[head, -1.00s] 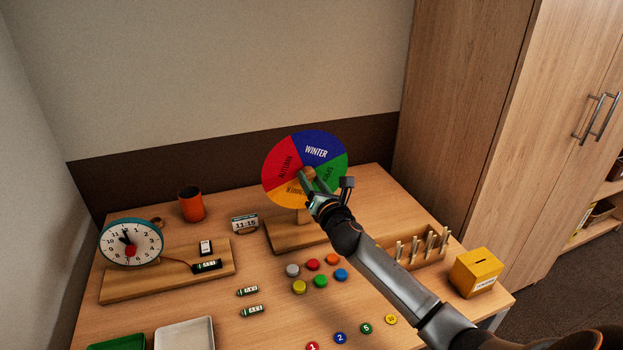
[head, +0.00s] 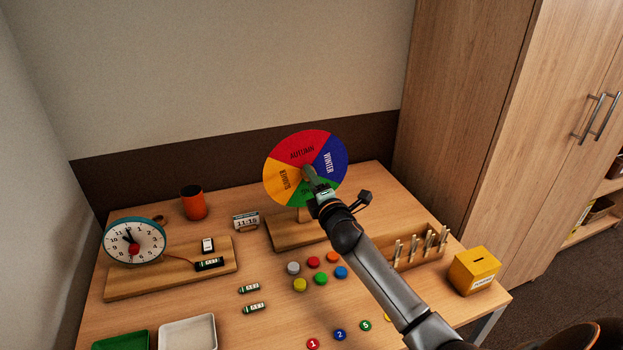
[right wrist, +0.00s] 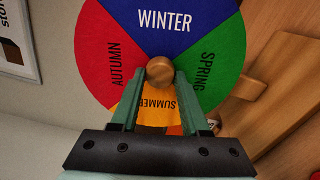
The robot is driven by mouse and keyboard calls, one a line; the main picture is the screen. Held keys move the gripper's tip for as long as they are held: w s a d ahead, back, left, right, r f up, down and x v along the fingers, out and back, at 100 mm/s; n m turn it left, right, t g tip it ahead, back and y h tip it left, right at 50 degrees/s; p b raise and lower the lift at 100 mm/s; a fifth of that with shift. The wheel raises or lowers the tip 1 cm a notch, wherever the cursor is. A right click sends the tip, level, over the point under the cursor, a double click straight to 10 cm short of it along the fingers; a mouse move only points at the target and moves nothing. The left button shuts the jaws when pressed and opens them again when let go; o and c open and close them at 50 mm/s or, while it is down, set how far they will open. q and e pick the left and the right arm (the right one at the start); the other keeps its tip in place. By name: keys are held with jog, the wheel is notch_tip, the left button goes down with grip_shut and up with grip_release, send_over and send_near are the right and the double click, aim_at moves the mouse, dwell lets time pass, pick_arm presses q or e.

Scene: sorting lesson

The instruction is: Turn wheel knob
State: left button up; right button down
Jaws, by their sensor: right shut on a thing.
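The season wheel (head: 304,146) stands upright on a wooden base (head: 287,235) at the back of the table. In the head view its red AUTUMN part is at the top, blue WINTER at the right, green at the bottom and yellow SUMMER at the left. The round wooden knob (right wrist: 159,71) sits at the wheel's centre; it shows in the right wrist view. My right gripper (head: 314,180) is at the wheel's middle, its fingers shut on the knob. In the head view the gripper mostly hides the knob. My left gripper is not in view.
Left of the wheel are a clock (head: 134,241) on a board, an orange cup (head: 193,203) and a small date sign (head: 246,221). Coloured discs (head: 320,278) and batteries (head: 254,308) lie in front. A peg rack (head: 419,247) and yellow box (head: 474,271) stand at the right.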

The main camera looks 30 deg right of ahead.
jog(key=shift+m, duration=1.1)
jog(key=shift+c, duration=2)
grip_release()
jog(key=v, duration=1.2)
jog(key=shift+s, duration=0.25)
